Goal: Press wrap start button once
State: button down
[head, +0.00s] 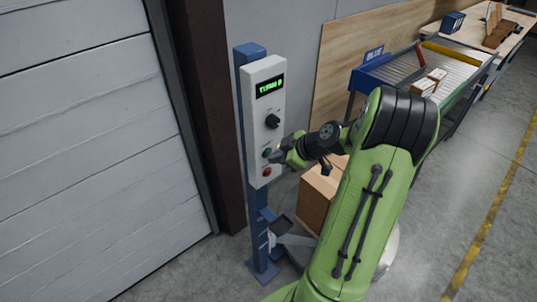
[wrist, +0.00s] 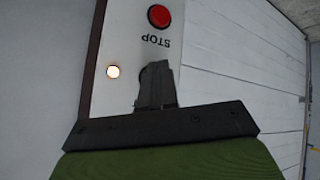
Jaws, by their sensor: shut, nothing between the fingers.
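The white control panel (head: 264,125) stands on a blue post, with a lit green display (head: 270,86) at its top and a black knob (head: 272,121) below. A green button (head: 266,153) sits above a red button (head: 267,171). In the wrist view the red button (wrist: 159,16) is marked STOP, upside down, and a small lit lamp (wrist: 113,71) shows. My gripper (head: 278,155) is shut and empty, its tips at the panel beside the green button. In the wrist view the fingers (wrist: 157,85) cover the green button's place. I cannot tell whether they touch it.
A cardboard box (head: 318,197) stands behind my arm, right of the post. A roller conveyor (head: 420,70) with boxes is at the back right. A closed white shutter door (head: 80,130) fills the left. Open floor lies at the right.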

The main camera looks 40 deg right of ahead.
jog(key=shift+s+b, duration=0.3)
jog(key=shift+s, duration=0.35)
jog(key=s+b, duration=0.1)
jog(key=s, duration=0.4)
jog(key=shift+b, duration=0.4)
